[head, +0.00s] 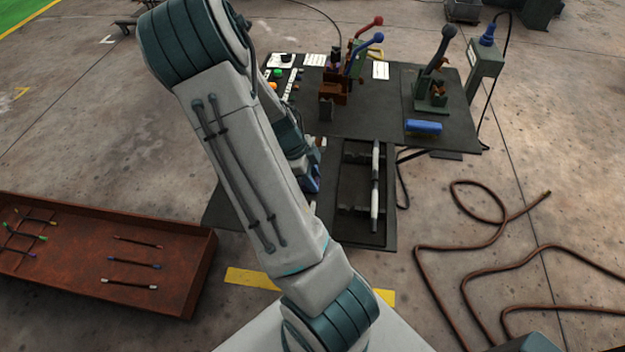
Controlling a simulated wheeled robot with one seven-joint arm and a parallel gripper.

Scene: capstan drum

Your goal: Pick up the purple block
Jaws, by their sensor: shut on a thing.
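My gripper (312,181) shows only in part, behind my forearm, low over the left part of the dark bench. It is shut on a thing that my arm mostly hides. A small blue to violet patch shows there, but I cannot tell whether it is the thing held or part of the gripper. No block that is clearly purple is in sight elsewhere. A blue block (424,127) lies on the dark plate at the right, apart from my gripper.
Levers with red and blue knobs (366,38) and a dark lever (437,62) stand on the bench (385,105). A recess with a pale rod (375,185) is at its front. A rusty tray (85,275) with thin rods is at left. Brown hose (470,245) lies on the right floor.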

